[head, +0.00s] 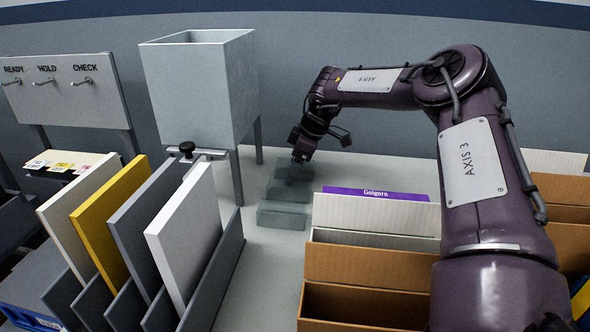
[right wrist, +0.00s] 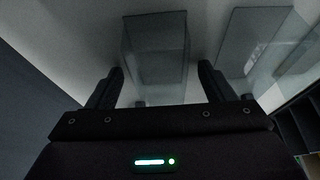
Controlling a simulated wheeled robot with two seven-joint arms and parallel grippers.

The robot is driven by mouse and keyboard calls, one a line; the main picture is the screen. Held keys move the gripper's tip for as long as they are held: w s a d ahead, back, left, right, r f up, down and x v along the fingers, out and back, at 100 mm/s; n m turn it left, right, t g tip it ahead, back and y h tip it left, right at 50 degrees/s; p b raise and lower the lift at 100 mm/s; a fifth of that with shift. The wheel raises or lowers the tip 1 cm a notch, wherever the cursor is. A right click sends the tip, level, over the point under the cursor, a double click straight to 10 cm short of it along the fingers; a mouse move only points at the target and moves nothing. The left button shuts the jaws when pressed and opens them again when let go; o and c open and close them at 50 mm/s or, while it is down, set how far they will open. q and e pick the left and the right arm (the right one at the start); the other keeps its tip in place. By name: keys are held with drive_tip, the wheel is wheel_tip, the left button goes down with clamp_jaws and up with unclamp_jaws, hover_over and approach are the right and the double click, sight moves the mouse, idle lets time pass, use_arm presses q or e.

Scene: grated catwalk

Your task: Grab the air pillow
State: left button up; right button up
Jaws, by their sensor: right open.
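Several translucent grey-green air pillows lie in a row on the pale tabletop in the head view, the nearest pillow (head: 282,216) clear of my arm. A middle pillow (head: 287,194) and a farther pillow (head: 292,172) lie behind it. My right gripper (head: 299,157) reaches down at the far end of the row. In the right wrist view the right gripper (right wrist: 160,72) is open, with one translucent pillow (right wrist: 155,48) showing between and beyond its fingers. Another pillow (right wrist: 252,38) lies to the right. Contact cannot be told. My left gripper is out of view.
A grey hopper (head: 200,85) on legs stands left of the pillows. A rack (head: 225,265) of upright panels is at front left. A hook board (head: 60,95) is far left.

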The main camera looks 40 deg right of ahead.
drive_tip(key=shift+f, duration=0.15)
idle(0.3)
drive_tip(key=c, duration=1)
